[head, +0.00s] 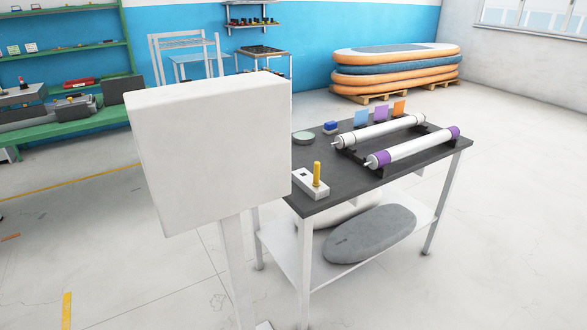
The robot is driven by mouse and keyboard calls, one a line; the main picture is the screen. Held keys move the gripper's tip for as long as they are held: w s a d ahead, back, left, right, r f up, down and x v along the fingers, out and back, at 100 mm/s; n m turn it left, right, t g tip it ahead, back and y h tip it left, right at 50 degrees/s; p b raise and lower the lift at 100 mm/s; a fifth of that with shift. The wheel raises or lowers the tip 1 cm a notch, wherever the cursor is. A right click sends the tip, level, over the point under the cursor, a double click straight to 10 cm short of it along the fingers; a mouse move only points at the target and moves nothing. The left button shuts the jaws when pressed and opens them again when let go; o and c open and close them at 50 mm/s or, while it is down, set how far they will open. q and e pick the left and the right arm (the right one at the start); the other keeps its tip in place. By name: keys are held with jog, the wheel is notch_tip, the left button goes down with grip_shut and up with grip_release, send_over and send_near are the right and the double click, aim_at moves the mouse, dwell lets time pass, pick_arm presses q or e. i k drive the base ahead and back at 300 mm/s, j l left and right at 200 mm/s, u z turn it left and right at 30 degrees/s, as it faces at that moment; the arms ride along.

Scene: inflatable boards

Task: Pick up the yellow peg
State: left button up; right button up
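The yellow peg (317,173) stands upright at the near left corner of a dark-topped table. It is in a white block (311,184) that has a dark square opening to the left of the peg. The peg's lower end is hidden in the block. Neither of my grippers shows in the head view.
A large white box on a post (215,150) stands left of the table. Open floor lies in front.

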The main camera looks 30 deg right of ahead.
aim_at(317, 164)
jog(key=l+u, duration=0.15)
jog(key=l, duration=0.6)
jog(key=l+u, duration=0.15)
jog(key=l, duration=0.6)
jog(key=l+u, duration=0.15)
jog(key=l, duration=0.55)
jog(key=k+l+u, duration=0.15)
jog(key=l, duration=0.6)
jog(key=i, duration=0.05)
